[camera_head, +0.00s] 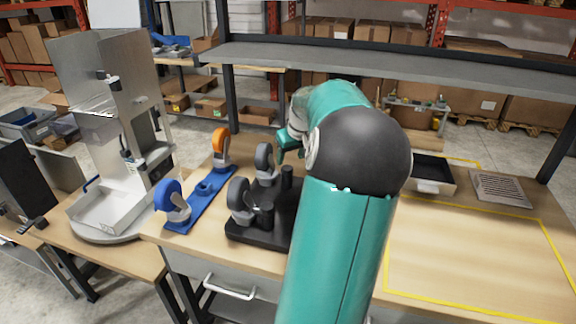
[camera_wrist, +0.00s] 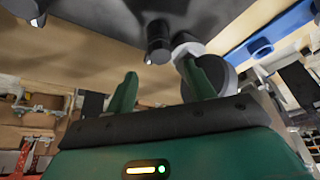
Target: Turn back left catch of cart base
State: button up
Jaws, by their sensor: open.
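The cart base (camera_head: 258,236) is a black plate on the wooden table, with upright posts and grey casters on top. Its back left caster (camera_head: 264,161) and front left caster (camera_head: 240,201) show; its right side is hidden behind my green arm. In the wrist view the base's dark plate (camera_wrist: 105,22) fills the top, with a black post (camera_wrist: 157,42) and a caster wheel (camera_wrist: 215,76). My gripper (camera_wrist: 160,88) is open and empty, its right finger overlapping the wheel in the picture. I cannot tell whether they touch. No catch can be made out clearly.
A blue plate (camera_head: 203,199) with a blue and an orange caster lies left of the base. A metal dispenser (camera_head: 108,100) stands farther left. A black tray (camera_head: 432,174) and a slotted metal plate (camera_head: 504,188) are at right. The yellow-outlined table area (camera_head: 470,255) is clear.

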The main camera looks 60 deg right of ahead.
aim_at(287, 168)
jog(key=x, duration=0.5)
jog(key=shift+w+f, duration=0.1)
jog(key=shift+f, duration=0.1)
jog(key=c, duration=1)
